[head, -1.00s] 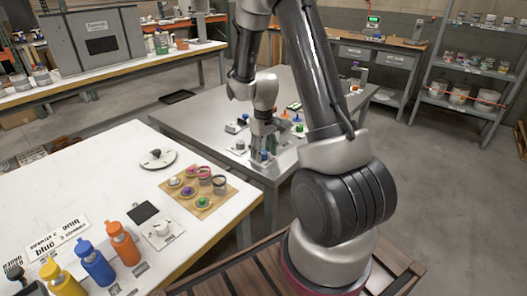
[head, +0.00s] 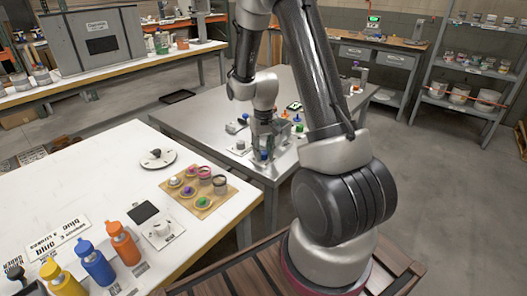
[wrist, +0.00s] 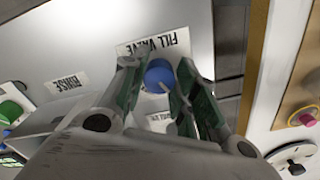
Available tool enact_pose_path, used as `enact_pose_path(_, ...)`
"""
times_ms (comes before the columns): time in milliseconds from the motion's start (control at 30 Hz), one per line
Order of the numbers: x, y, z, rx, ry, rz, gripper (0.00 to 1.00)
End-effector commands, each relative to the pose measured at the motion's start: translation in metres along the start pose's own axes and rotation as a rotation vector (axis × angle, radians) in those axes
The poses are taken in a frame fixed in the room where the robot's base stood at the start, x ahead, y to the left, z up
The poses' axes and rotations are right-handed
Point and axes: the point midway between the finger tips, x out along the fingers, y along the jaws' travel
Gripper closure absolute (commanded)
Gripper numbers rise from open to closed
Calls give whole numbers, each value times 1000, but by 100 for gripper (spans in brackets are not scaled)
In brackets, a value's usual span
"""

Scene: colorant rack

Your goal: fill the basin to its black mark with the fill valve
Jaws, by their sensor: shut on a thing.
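The fill valve is a round blue knob (wrist: 160,76) with a pale line across it, beside a label reading FILL VALVE (wrist: 155,45) in the wrist view. My gripper (wrist: 165,85) has its two green-lined fingers on either side of the knob and is shut on it. In the head view my gripper (head: 265,148) points down at the near end of the grey metal table (head: 205,110). I cannot make out the basin, its black mark or a water level; my arm and fingers hide part of that area.
A RINSE label (wrist: 66,83) and a green knob (wrist: 12,110) lie to the left in the wrist view. The white table (head: 110,175) in front holds an orange bottle (head: 122,243), a blue bottle (head: 95,262) and a wooden tray (head: 205,207) of small pots.

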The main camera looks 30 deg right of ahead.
Motion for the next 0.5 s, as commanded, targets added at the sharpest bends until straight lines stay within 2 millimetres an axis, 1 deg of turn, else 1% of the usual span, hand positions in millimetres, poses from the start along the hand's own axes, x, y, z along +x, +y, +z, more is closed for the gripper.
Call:
enact_pose_path(33,0,0,0,0,0,0,94)
enact_pose_path(67,0,0,0,-1,0,0,69)
enact_pose_path(100,0,0,0,-1,0,0,61)
enact_pose_path(167,0,0,0,-1,0,0,50)
enact_pose_path(200,0,0,0,-1,0,0,49)
enact_pose_path(500,-1,0,0,-2,1,0,49)
